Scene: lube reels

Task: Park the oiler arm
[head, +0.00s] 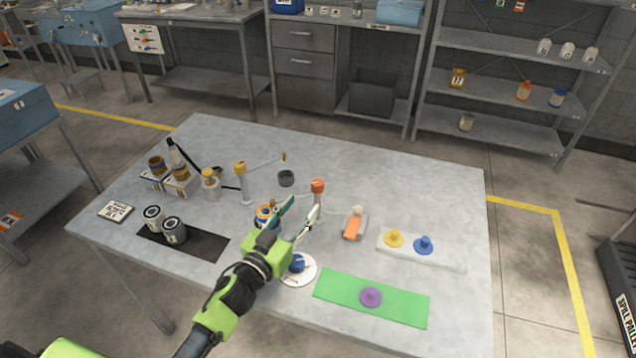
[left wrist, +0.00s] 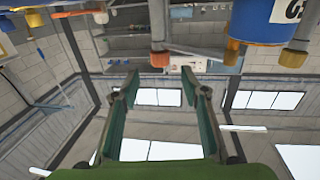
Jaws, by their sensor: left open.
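A grey post with a yellow cap (head: 240,168) stands left of the table's middle. A thin arm (head: 264,162) reaches from it to the right and ends in a small brown tip. A second grey post with an orange cap (head: 318,186) stands near the table's centre. I cannot tell from a label which is the oiler. My left gripper (head: 302,208) is open and empty, just in front of and left of the orange-capped post. In the left wrist view the orange cap (left wrist: 159,58) shows beyond the gap between the open fingers (left wrist: 160,73). My right gripper is not in view.
A green mat (head: 335,288) bears a purple knob. Jars (head: 174,230) and bottles stand at left. The table's back right is clear.

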